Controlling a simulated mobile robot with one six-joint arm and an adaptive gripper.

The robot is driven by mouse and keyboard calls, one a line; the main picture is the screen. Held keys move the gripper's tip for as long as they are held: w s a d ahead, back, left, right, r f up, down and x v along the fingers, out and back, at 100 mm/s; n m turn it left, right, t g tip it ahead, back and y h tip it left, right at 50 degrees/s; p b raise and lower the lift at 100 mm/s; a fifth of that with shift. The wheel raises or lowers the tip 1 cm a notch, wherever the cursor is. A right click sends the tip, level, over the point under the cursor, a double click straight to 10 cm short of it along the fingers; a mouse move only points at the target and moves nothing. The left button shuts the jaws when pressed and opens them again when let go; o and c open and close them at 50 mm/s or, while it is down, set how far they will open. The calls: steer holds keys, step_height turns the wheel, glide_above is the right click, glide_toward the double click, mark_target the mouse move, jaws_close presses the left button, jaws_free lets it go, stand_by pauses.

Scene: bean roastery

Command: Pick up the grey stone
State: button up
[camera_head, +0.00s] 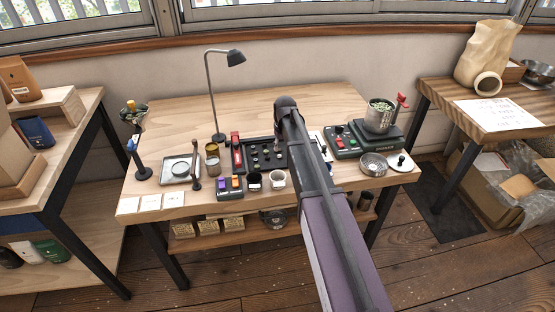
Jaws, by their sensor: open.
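I cannot make out a grey stone for certain among the small items on the wooden table (180,112). A black tray (285,158) near the table's middle holds several small dark round pieces, too small to identify. My arm reaches from the bottom right up over the table and hides part of the tray and the table behind it. The fingers of my gripper do not show; the arm's dark far joint is the last part I see clearly.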

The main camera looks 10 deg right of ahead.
mark_target(280, 155)
stand_by(0.3)
steer(key=f+b, duration=0.2)
steer(key=w+f+b, duration=0.1)
steer(key=shift+a+f, duration=0.25)
steer(key=shift+w+f+b, duration=0.1)
steer(key=shift+f+b, duration=0.7)
steer(key=shift+b, duration=0.25)
steer(key=c, duration=0.5)
